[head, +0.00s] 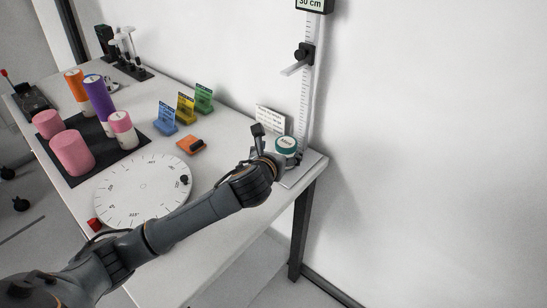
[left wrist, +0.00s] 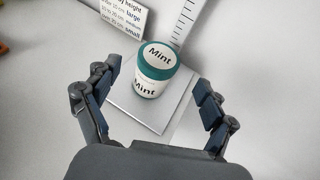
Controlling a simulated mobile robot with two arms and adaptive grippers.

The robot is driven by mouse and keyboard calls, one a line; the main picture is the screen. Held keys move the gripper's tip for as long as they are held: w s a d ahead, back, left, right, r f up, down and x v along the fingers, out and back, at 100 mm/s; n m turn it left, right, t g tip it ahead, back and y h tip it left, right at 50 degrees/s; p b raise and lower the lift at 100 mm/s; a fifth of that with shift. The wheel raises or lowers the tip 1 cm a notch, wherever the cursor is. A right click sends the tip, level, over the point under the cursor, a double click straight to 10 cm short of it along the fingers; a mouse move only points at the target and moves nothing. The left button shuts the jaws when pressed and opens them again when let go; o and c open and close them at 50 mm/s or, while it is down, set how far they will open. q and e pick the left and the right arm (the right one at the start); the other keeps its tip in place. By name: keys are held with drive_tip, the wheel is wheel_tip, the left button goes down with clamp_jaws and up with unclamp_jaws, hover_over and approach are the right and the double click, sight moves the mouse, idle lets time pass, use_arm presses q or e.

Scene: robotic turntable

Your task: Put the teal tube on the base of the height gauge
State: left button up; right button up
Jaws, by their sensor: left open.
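The teal tube (head: 287,144) is a short white cylinder with teal bands and a "Mint" label, standing upright on the base of the height gauge (head: 299,175). In the left wrist view the tube (left wrist: 151,70) stands on the pale base plate (left wrist: 133,113), towards its far part. My left gripper (head: 263,143) is open with its fingers to either side in front of the tube; in the left wrist view the fingers (left wrist: 152,96) appear apart from it. The gauge's ruled column (head: 306,95) rises behind, its slider well above the tube. My right gripper is not in view.
A white turntable disc (head: 140,192) lies on the table under my left arm. Pink, purple and orange cylinders stand on a black mat (head: 93,163) at left. Blue, yellow and green card holders (head: 186,107) and a sign (head: 270,121) stand along the wall. The table's right edge is close.

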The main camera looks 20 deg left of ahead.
use_arm(q)
drive_tip(key=v, duration=0.6)
drive_tip(key=shift+s, duration=0.2)
